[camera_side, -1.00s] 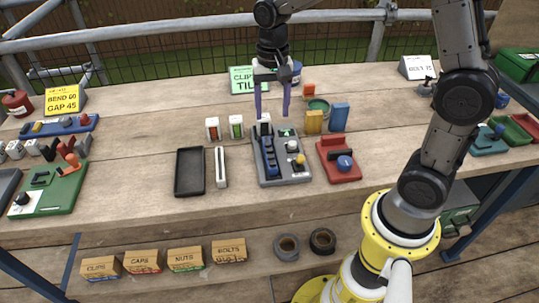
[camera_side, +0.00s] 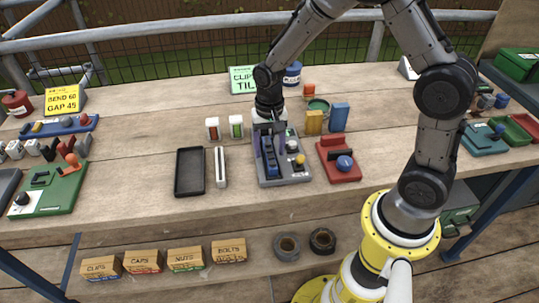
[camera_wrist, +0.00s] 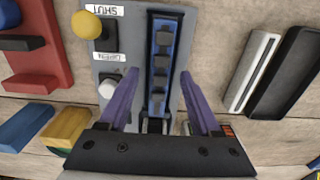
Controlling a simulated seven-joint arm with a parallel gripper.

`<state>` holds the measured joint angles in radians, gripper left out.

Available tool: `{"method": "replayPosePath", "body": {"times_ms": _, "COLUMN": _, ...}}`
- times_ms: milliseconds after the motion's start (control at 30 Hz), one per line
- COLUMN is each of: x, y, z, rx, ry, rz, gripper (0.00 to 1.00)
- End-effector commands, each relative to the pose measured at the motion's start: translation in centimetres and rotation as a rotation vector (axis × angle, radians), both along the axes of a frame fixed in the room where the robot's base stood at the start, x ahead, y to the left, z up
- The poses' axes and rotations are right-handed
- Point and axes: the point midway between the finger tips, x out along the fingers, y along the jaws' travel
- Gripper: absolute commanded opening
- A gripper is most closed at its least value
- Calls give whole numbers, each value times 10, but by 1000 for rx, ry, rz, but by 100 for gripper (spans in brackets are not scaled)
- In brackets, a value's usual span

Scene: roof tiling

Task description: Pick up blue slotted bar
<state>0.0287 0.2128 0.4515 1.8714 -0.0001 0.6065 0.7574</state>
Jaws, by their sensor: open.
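The blue slotted bar (camera_side: 270,158) lies lengthwise on the left part of a grey fixture (camera_side: 297,179). In the wrist view the blue bar (camera_wrist: 183,50) runs up the middle, with several dark blocks along it. My gripper (camera_side: 270,134) is low over the far end of the fixture. Its two purple fingers are apart, one on each side of the bar's near end in the wrist view (camera_wrist: 158,78). I see no finger closed on the bar. The side view partly hides the bar's far end behind my gripper.
The fixture also carries a yellow knob (camera_wrist: 87,25) and a white knob (camera_wrist: 107,88), beside labels. A black tray (camera_side: 190,172) and a white slotted strip (camera_side: 220,167) lie to its left. A red block fixture (camera_side: 335,170) stands to its right, yellow and blue blocks behind.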

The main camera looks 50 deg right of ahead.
Motion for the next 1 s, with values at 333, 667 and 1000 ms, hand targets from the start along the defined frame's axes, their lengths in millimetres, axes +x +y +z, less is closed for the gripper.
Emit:
{"method": "replayPosePath", "body": {"times_ms": 333, "x": 0, "y": 0, "z": -3, "rx": 0, "ry": 0, "rz": 0, "gripper": 52}}
{"method": "replayPosePath", "body": {"times_ms": 667, "x": 0, "y": 0, "z": -3, "rx": 0, "ry": -1, "rz": 0, "gripper": 0}}
{"method": "replayPosePath", "body": {"times_ms": 1000, "x": 0, "y": 0, "z": -2, "rx": 0, "ry": -1, "rz": 0, "gripper": 0}}
